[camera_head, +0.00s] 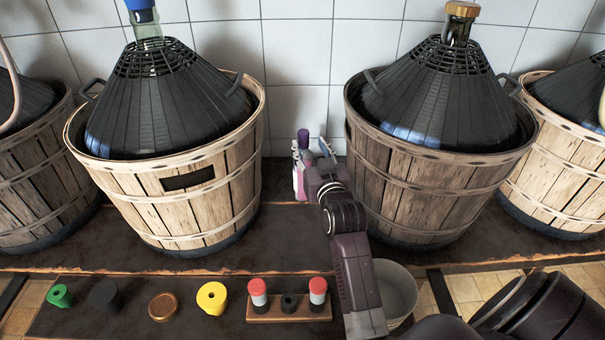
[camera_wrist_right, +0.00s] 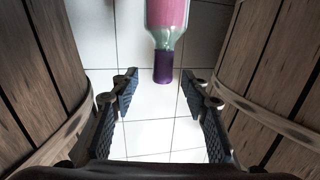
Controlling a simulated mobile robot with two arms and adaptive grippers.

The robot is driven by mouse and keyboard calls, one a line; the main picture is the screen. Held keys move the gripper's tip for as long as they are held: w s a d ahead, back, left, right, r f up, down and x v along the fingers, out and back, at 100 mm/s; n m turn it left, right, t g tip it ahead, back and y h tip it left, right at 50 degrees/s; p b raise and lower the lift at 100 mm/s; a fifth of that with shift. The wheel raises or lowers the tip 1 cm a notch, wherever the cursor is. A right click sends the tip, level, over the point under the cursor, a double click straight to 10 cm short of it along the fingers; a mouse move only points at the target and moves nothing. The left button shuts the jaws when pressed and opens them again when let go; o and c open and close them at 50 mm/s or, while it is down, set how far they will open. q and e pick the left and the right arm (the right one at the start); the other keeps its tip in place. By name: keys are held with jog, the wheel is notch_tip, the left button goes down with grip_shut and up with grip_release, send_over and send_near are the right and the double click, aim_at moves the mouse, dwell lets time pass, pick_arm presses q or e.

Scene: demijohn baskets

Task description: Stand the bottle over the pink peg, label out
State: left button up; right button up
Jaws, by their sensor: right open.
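The bottle is a small clear one with a purple cap and a pink body. In the head view its cap (camera_head: 303,138) shows between two large baskets, near the tiled wall; my gripper covers much of the rest. In the right wrist view the bottle (camera_wrist_right: 166,22) lies past the fingertips, its cap pointing toward the gap between them. My right gripper (camera_head: 313,148) is open around empty space in the right wrist view (camera_wrist_right: 155,84), not closed on the bottle. I cannot make out a pink peg or the label's facing. My left gripper is out of view.
Wooden baskets with dark demijohns flank the gap, left (camera_head: 190,215) and right (camera_head: 400,190). In front, a lower shelf holds a green stopper (camera_head: 60,296), a yellow stopper (camera_head: 211,298), a gold lid (camera_head: 162,307) and a wooden rack (camera_head: 289,314) with red-topped pieces. A pale bowl (camera_head: 394,285) stands right.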

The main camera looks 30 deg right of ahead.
aim_at(305, 138)
jog(key=shift+w+d, duration=0.15)
jog(key=shift+w, duration=0.3)
jog(key=x, duration=0.2)
jog(key=b+x, duration=0.1)
jog(key=x, duration=0.1)
jog(key=shift+r, duration=0.35)
jog(key=shift+w, duration=0.4)
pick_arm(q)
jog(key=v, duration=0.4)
pick_arm(e)
grip_shut()
jog(key=shift+r, duration=0.15)
